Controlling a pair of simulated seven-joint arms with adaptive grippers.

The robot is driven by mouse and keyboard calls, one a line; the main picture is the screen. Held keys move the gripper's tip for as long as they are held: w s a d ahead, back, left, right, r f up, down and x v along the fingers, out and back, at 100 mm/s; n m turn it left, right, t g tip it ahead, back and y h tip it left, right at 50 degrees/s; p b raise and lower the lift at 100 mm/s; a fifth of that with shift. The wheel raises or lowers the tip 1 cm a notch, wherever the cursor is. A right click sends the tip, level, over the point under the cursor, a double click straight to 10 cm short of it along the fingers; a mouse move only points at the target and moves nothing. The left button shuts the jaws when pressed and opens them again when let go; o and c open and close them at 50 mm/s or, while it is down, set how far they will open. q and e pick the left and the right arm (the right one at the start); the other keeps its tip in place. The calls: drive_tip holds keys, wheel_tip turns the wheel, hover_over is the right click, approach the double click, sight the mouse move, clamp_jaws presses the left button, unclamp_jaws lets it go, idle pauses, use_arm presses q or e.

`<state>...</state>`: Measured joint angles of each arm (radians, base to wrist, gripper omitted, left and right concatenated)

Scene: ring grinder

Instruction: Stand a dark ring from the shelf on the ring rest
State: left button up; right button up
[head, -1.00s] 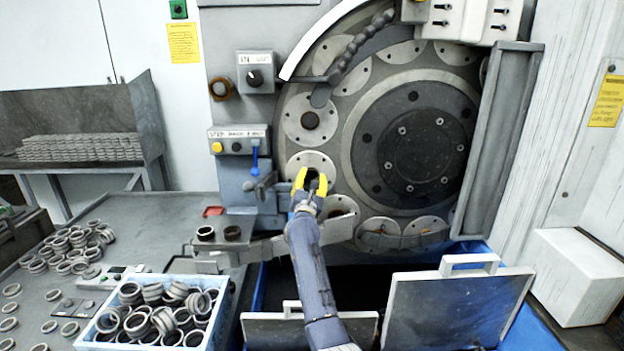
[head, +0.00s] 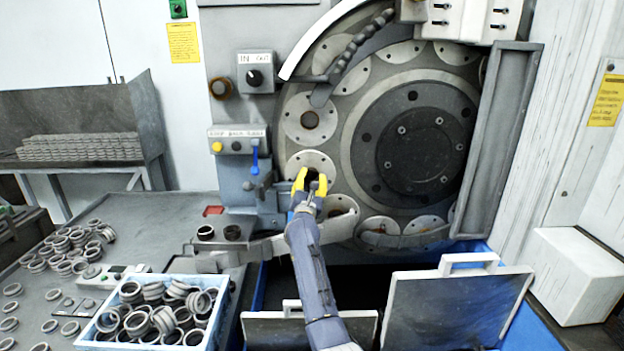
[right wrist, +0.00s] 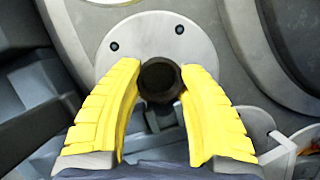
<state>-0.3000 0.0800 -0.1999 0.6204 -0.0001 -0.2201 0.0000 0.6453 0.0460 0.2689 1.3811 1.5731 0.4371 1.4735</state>
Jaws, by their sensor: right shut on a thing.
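My right gripper (head: 311,186) has yellow fingers and stands in front of a round plate (head: 303,160) at the left of the big wheel. The right wrist view shows its fingers closed on a dark ring (right wrist: 161,79), in front of the plate's lower part. Whether the ring touches the plate I cannot tell. Two more rings stand side by side on a small shelf left of the gripper: a grey-rimmed ring (head: 205,232) and a dark brownish ring (head: 232,232). I cannot make out for sure which part is the ring rest. My left gripper is out of view.
A blue crate (head: 225,318) full of rings stands on the grey table (head: 160,215), with loose rings to its left. A panel with a blue lever (head: 255,155) is left of the gripper.

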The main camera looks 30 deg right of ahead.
drive_tip(key=shift+w+a+f+y, duration=0.15)
drive_tip(key=shift+w+a+f, duration=0.05)
drive_tip(key=shift+a+f, duration=0.25)
drive_tip(key=shift+w+a+f+y, duration=0.15)
drive_tip(key=shift+a+f, duration=0.15)
drive_tip(key=shift+f, duration=0.2)
drive_tip(key=o, duration=0.9)
drive_tip(key=shift+c, duration=0.2)
drive_tip(key=shift+o, duration=0.9)
drive_tip(key=shift+w+a, duration=0.1)
drive_tip(key=shift+a, duration=0.05)
drive_tip(key=o, duration=0.8)
drive_tip(key=shift+r, duration=0.1)
drive_tip(key=shift+d+r, duration=0.2)
drive_tip(key=shift+d, duration=0.2)
drive_tip(key=shift+c, duration=0.3)
